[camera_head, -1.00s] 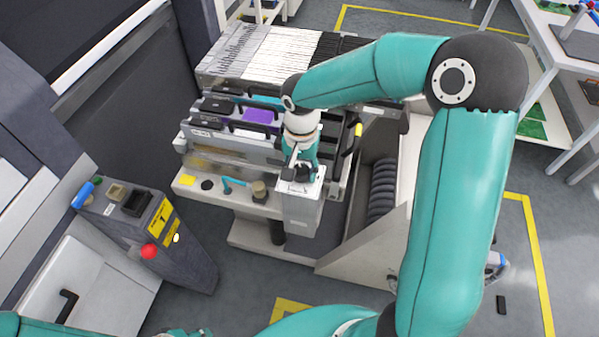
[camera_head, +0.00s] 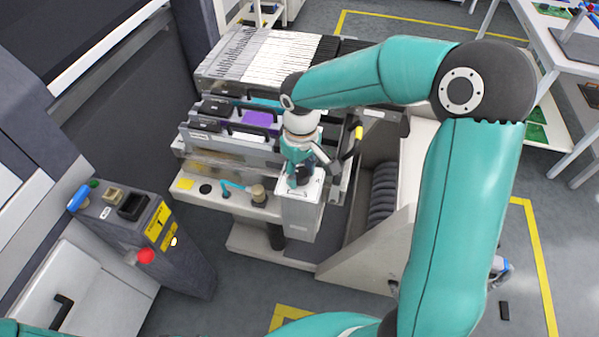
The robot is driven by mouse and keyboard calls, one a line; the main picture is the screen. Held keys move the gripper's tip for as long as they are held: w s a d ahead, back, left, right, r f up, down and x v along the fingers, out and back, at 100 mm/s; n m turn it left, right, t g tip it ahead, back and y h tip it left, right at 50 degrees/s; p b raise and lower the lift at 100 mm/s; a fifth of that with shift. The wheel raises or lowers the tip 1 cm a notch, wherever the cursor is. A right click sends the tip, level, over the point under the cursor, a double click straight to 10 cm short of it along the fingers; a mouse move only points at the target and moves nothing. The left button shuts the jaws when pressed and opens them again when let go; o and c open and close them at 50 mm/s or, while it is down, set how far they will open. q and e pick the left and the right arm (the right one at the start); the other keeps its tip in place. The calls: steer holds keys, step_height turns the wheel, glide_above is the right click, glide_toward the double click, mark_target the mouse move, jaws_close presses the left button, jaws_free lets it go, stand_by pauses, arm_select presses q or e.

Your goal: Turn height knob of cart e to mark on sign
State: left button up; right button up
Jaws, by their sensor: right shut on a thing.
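The feeder trolley (camera_head: 245,207) stands in the middle, with a pale box (camera_head: 299,216) at its front right corner. My right gripper (camera_head: 299,181) points down at the top of this box, with its dark fingers shut at the height knob's place. The knob itself is hidden by the fingers and wrist. No cart letter and no height mark on a sign can be read from here. My left gripper is not in view.
A grey control post (camera_head: 188,262) with a red button (camera_head: 146,256) stands at the left. A yellow-tipped handle (camera_head: 357,140) rises right of my wrist. White tables (camera_head: 570,45) stand at upper right.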

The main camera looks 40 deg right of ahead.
steer(key=n, duration=0.6)
steer(key=shift+w+r+n, duration=0.2)
steer(key=shift+r+n, duration=0.1)
steer(key=n+p, duration=0.1)
steer(key=n, duration=0.2)
steer(key=shift+n+p, duration=0.3)
steer(key=shift+n, duration=1.6)
steer(key=o, duration=1)
steer(key=shift+s, duration=0.1)
steer(key=shift+o, duration=0.7)
steer(key=shift+s+f, duration=0.1)
steer(key=shift+f, duration=0.05)
